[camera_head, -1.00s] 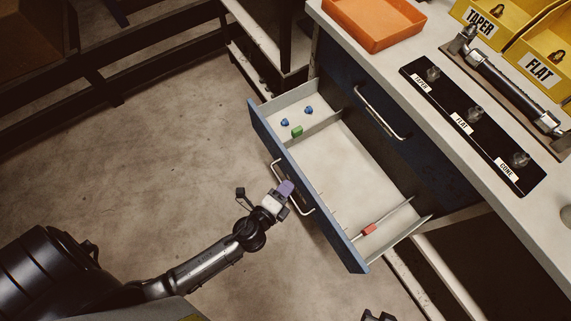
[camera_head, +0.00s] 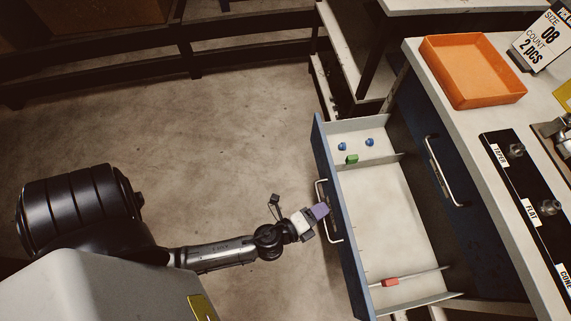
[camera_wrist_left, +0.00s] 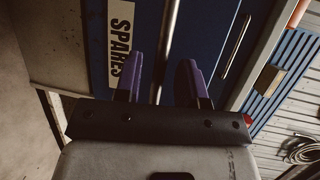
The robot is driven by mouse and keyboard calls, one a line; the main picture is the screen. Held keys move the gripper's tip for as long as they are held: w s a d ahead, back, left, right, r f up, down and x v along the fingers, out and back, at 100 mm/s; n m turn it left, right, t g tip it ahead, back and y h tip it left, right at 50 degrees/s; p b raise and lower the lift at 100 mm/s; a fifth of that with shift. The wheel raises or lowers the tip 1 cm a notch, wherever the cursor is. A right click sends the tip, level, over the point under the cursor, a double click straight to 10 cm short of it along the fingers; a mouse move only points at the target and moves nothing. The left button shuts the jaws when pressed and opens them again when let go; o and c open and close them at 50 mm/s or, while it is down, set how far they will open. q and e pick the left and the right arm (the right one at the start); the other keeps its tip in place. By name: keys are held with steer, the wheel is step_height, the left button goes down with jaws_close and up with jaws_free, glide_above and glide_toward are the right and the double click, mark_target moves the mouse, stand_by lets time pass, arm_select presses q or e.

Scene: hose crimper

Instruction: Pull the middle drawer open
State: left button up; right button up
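The drawer with the blue front (camera_head: 338,215) stands pulled out from the bench, its inside showing in the head view. Its bar handle (camera_head: 321,190) is on the outer face. In the left wrist view a "SPARES" label (camera_wrist_left: 121,40) is on the blue front beside the handle bar (camera_wrist_left: 169,40). My left gripper (camera_head: 321,211) is at the handle. In the left wrist view its two purple fingers (camera_wrist_left: 164,80) are apart, with the bar running between them and gaps showing on both sides. My right gripper is not seen.
The open drawer holds blue pieces (camera_head: 369,142), a green block (camera_head: 352,159) and a red piece (camera_head: 390,282) at a thin divider. A shut blue drawer (camera_head: 413,125) with a handle is above. An orange tray (camera_head: 470,72) sits on the bench. Floor left of the drawer is clear.

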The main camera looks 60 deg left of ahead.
arm_select(q)
steer(key=s+r+b, duration=0.2)
steer(key=s, duration=1)
steer(key=shift+s+a, duration=0.15)
steer(key=shift+s, duration=0.05)
steer(key=shift+r, duration=0.1)
